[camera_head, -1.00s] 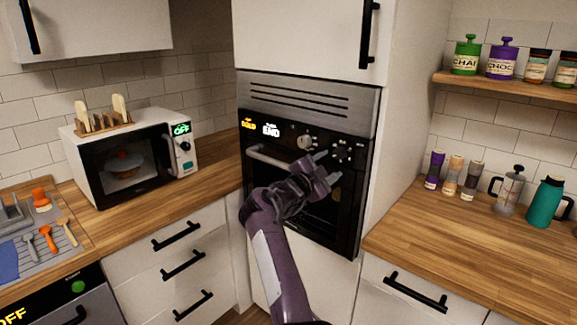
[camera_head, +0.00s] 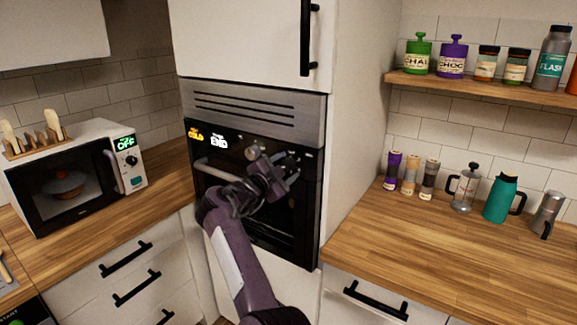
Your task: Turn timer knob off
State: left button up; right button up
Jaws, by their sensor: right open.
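The oven (camera_head: 262,222) is built into the tall white cabinet in the middle of the head view. A round knob (camera_head: 252,152) shows right of the text. Other knobs farther right are partly hidden by my gripper, and I cannot tell which is the timer knob. My right gripper (camera_head: 293,173) is open in front of the panel's right part, its fingers pointing right. Contact with a knob cannot be told. My left gripper is not in view.
A microwave (camera_head: 72,180) showing "OFF" stands on the left counter. The right counter (camera_head: 420,245) holds shakers, a French press (camera_head: 464,190) and a teal jug (camera_head: 503,198), with free wood in front. A shelf (camera_head: 470,88) with jars hangs above. The oven handle (camera_head: 215,170) crosses below the panel.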

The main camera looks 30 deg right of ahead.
jog(key=shift+s+a+r, duration=0.1)
jog(key=shift+a+r, duration=0.1)
jog(key=shift+a, duration=0.3)
jog(key=shift+c, duration=2.6)
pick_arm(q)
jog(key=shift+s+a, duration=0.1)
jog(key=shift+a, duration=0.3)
pick_arm(e)
jog(key=shift+d, duration=0.15)
jog(key=c, duration=0.5)
